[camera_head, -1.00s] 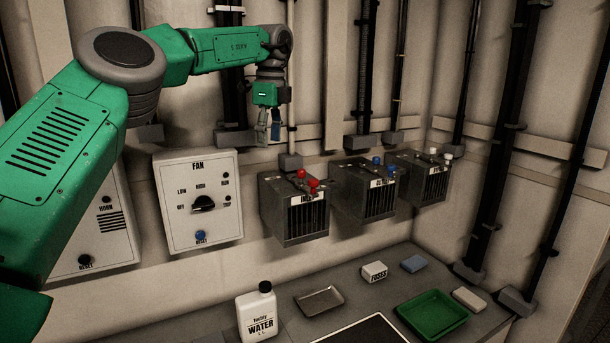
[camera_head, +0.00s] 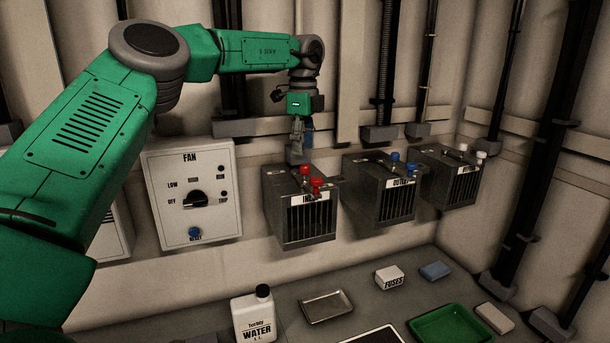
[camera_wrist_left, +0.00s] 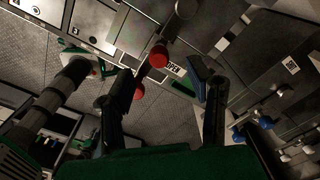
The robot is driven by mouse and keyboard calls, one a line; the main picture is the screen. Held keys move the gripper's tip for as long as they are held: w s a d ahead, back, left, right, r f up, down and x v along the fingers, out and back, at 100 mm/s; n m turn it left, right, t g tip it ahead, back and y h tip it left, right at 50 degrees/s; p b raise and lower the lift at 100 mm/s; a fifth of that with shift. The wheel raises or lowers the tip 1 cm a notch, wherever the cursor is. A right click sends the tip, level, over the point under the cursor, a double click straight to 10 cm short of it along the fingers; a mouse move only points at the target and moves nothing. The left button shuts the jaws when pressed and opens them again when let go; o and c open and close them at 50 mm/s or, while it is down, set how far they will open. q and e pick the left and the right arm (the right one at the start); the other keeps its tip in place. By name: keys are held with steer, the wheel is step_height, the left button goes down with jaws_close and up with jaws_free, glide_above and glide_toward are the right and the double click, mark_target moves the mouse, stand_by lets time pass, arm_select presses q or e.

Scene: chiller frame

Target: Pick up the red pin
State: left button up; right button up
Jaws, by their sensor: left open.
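Two red pins sit on top of the left vented box (camera_head: 303,222), whose label seems to read INLET. One red pin (camera_head: 305,169) is farther back and the other red pin (camera_head: 317,184) is nearer the front. My left gripper (camera_head: 298,153) points down just above the back of this box, close behind the rear pin. In the left wrist view its two fingers (camera_wrist_left: 163,80) are spread apart. One red knob (camera_wrist_left: 158,55) shows between them, and another red knob (camera_wrist_left: 138,90) is beside the left finger. Neither looks gripped. My right gripper is out of view.
A box with blue pins (camera_head: 385,200) and one with white pins (camera_head: 450,185) stand to the right. A fan panel (camera_head: 192,225) is at left. Below, a counter holds a water bottle (camera_head: 253,318), metal tray (camera_head: 326,306), fuses box (camera_head: 389,278) and green tray (camera_head: 450,324).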

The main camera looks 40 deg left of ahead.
mark_target(305, 166)
arm_select(q)
steer(key=shift+w+f, duration=0.3)
steer(key=shift+f, duration=0.65)
steer(key=f, duration=0.3)
steer(key=shift+s+d+f+p, duration=0.35)
steer(key=shift+d+f, duration=0.05)
steer(key=shift+w+a+f, duration=0.1)
steer(key=shift+f, duration=0.45)
steer(key=shift+a+f, duration=0.1)
steer(key=shift+a, duration=0.1)
steer(key=shift+a, duration=0.1)
jaws_close()
